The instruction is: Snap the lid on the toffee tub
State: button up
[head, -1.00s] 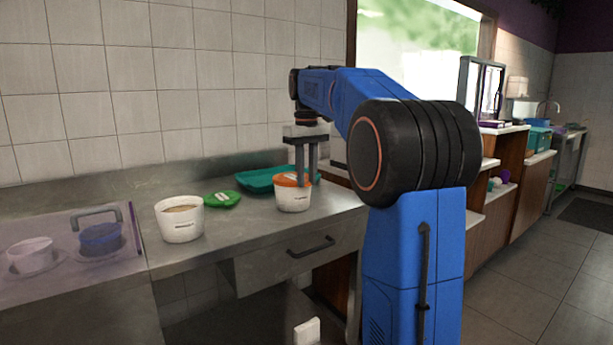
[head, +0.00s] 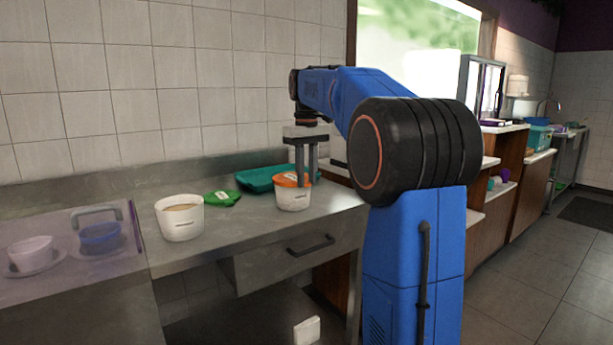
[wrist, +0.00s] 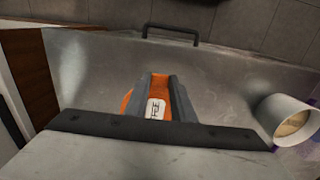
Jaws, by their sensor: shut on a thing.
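A white tub (head: 293,197) stands on the steel counter with an orange lid (head: 288,180) at its top; the lid looks level, but I cannot tell whether it is pressed fully home. My gripper (head: 302,181) points straight down and is shut on the orange lid, which also shows between the fingers in the wrist view (wrist: 158,90) with a white label. A second white tub (head: 180,228) stands open to the left with tan contents; it also shows at the right of the wrist view (wrist: 283,110). A green lid (head: 222,198) lies flat on the counter behind it. The tub labels are too small to read.
A teal tray (head: 258,178) lies behind the lidded tub, near the wall. A clear cover with a handle (head: 97,213) encloses bowls at the left. The counter's front edge has a drawer handle (head: 311,245). Bare counter lies between the two tubs.

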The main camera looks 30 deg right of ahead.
jog(key=o, duration=1.7)
jog(key=shift+c, duration=0.2)
jog(key=shift+r, duration=3)
grip_shut()
jog(key=shift+w, duration=0.1)
